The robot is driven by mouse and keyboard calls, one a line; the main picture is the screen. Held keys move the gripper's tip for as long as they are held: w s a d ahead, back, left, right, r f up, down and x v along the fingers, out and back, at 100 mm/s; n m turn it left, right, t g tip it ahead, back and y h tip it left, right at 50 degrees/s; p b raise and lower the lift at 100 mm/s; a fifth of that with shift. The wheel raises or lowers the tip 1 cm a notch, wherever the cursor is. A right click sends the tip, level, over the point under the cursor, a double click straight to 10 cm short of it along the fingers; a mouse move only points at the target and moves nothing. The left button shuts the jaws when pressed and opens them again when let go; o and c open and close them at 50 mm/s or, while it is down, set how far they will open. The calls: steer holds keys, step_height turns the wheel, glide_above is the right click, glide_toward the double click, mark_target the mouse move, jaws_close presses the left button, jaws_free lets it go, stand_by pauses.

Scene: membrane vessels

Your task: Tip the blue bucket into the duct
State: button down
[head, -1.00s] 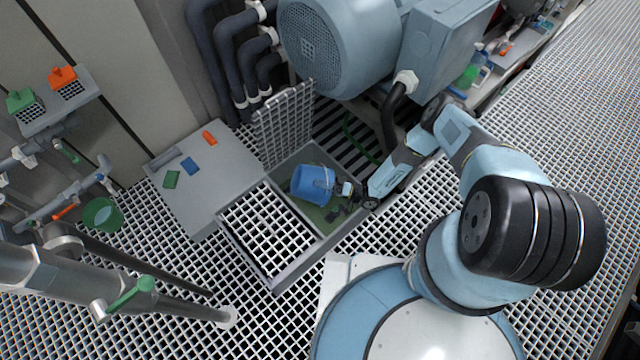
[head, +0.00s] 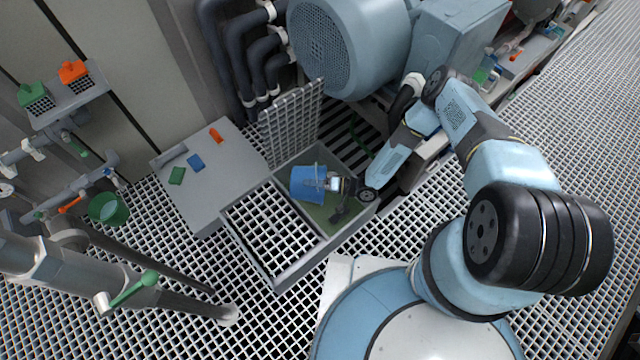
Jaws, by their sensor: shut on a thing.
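The blue bucket (head: 306,184) is in the head view, over the open part of the duct (head: 291,272), which is a grey-walled trough in the floor with a greenish bottom. The bucket is tilted, lying nearly on its side. My gripper (head: 334,184) is at the bucket's right side and shut on it. The exact grip point is small and partly hidden by the gripper. I cannot tell whether the bucket touches the duct floor. Dark pieces (head: 341,211) lie on the duct's bottom, just below my gripper.
A grating panel (head: 290,124) stands upright behind the opening, and another grating (head: 268,230) covers the duct's near-left part. A grey bench (head: 215,165) with small coloured blocks is at left. A large motor (head: 348,50) stands behind. A green bucket (head: 108,209) hangs at far left.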

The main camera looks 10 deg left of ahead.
mark_target(299, 181)
steer(key=a+h, duration=0.2)
steer(key=a, duration=0.1)
steer(key=a+h, duration=0.1)
steer(key=shift+s+a+r+h, duration=0.2)
steer(key=shift+r+h, duration=0.1)
steer(key=a+f+t+h, duration=0.1)
steer(key=a+f+h, duration=0.3)
steer(key=h, duration=1)
steer(key=shift+s+a+t+h, duration=0.3)
steer(key=shift+s+a+h, duration=0.1)
steer(key=shift+a, duration=0.65)
stand_by(0.8)
